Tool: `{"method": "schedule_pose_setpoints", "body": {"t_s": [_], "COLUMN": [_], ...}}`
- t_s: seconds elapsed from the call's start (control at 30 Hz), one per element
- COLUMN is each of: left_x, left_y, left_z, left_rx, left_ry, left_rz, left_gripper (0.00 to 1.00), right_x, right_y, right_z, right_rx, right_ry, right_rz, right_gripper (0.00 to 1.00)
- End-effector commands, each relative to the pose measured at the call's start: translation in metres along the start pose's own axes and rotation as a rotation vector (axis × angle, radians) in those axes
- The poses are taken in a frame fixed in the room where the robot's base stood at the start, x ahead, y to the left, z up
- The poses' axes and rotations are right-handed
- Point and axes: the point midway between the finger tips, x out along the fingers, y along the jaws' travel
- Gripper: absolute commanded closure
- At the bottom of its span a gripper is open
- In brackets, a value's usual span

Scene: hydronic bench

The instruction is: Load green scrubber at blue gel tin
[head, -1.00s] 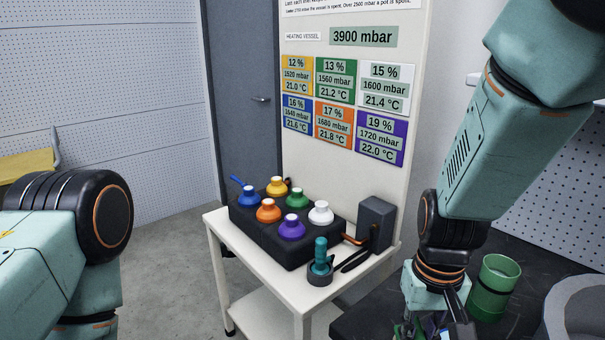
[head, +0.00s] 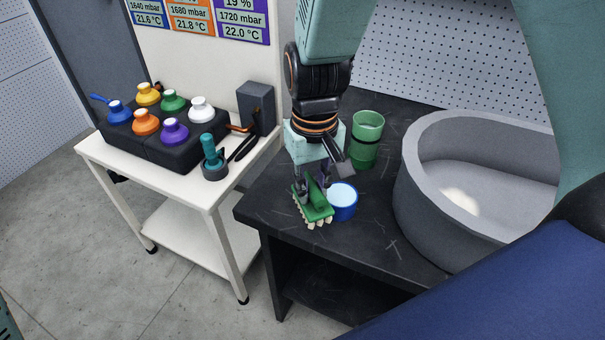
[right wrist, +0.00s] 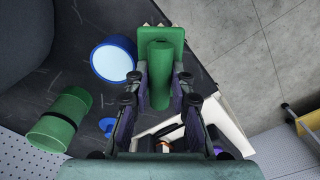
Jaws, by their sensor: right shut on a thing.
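The green scrubber (head: 319,212) has a block with pale bristles and an upright green handle. My right gripper (head: 313,190) is shut on its handle. In the right wrist view the scrubber (right wrist: 161,75) sits between the fingers of my right gripper (right wrist: 160,92). The blue gel tin (head: 343,202) is open at the top, with pale blue inside, on the dark bench. The tin (right wrist: 113,60) also shows in the right wrist view, just left of the scrubber. The scrubber is beside the tin, not over it. My left gripper is not in view.
A green cup (head: 366,140) stands behind the tin on the dark bench (head: 385,245). A large grey basin (head: 420,200) is to the right. A white table (head: 195,190) at left holds a black block (head: 150,150) with several coloured flasks and a teal tool (head: 212,155).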

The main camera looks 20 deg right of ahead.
Motion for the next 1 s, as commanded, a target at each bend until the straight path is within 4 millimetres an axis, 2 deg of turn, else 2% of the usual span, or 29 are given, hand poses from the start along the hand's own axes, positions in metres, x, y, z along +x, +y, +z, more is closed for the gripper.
{"method": "schedule_pose_setpoints", "body": {"t_s": [0.03,0.1,0.4,0.53,0.67,0.8,1.0], "left_x": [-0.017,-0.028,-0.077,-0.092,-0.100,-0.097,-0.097], "left_y": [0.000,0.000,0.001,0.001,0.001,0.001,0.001], "left_z": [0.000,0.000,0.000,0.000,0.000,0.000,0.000], "left_rx": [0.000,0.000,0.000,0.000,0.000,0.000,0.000], "left_ry": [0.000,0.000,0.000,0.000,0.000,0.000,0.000], "left_rz": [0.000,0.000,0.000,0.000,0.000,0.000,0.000], "left_gripper": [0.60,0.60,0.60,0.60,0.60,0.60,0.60], "right_x": [-0.013,-0.020,-0.049,-0.056,-0.057,-0.053,-0.053], "right_y": [0.004,0.009,0.038,0.050,0.060,0.067,0.069], "right_z": [0.003,0.005,0.015,0.016,0.015,0.009,0.005], "right_rx": [0.010,0.031,0.219,0.333,0.458,0.599,0.739], "right_ry": [-0.002,-0.002,-0.004,-0.003,-0.003,0.000,-0.001], "right_rz": [-0.003,-0.003,-0.005,-0.005,-0.004,-0.003,0.000], "right_gripper": [1.00,1.00,1.00,1.00,1.00,1.00,1.00]}}
